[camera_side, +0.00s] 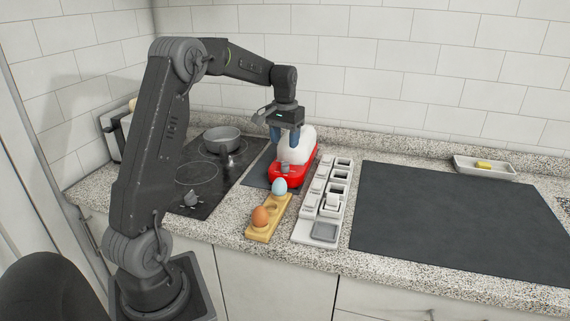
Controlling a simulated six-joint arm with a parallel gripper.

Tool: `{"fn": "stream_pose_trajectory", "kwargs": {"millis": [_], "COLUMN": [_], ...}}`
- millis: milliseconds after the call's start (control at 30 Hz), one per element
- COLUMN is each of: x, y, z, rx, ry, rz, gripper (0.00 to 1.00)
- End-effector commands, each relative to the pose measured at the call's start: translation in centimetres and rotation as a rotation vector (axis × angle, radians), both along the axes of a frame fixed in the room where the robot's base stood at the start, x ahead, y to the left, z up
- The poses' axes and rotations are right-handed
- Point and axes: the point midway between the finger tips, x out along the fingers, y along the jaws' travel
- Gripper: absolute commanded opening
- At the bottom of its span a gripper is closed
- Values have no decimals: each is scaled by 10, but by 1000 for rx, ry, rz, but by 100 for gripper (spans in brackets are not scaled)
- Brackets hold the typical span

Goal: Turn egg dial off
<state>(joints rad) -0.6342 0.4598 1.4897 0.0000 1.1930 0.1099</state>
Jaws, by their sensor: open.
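A red egg cooker (286,182) with a white domed lid (297,149) stands on a dark mat on the counter. A small grey dial (285,168) shows on its near front end. My gripper (283,138) points down above the front of the cooker, with its blue fingertips apart and nothing visible between them. The fingertips are close to the lid's near side, just above the dial. I cannot tell whether they touch the cooker, and the dial's setting is too small to read.
A wooden holder (270,216) with a brown egg (260,216) and a pale blue egg (279,186) lies in front. A white compartment tray (303,231) stands to the right. A black cooktop (177,207) with a pot (222,139) is left. A wide dark mat (450,215) lies clear at right.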

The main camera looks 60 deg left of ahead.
Motion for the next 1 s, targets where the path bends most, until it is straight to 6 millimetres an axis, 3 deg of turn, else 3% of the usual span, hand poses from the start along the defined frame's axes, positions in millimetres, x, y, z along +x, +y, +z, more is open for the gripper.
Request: {"fn": "stream_pose_trajectory", "kwargs": {"millis": [200, 400, 833, 1000], "x": [0, 0, 0, 0], "y": [-1, -1, 0, 0], "z": [-46, -73, -84, -83], "rx": [-3, -1, 0, 0], "ry": [4, 2, -1, -1], "rz": [-1, -1, -1, -1], "gripper": [53, 53, 53, 38]}}
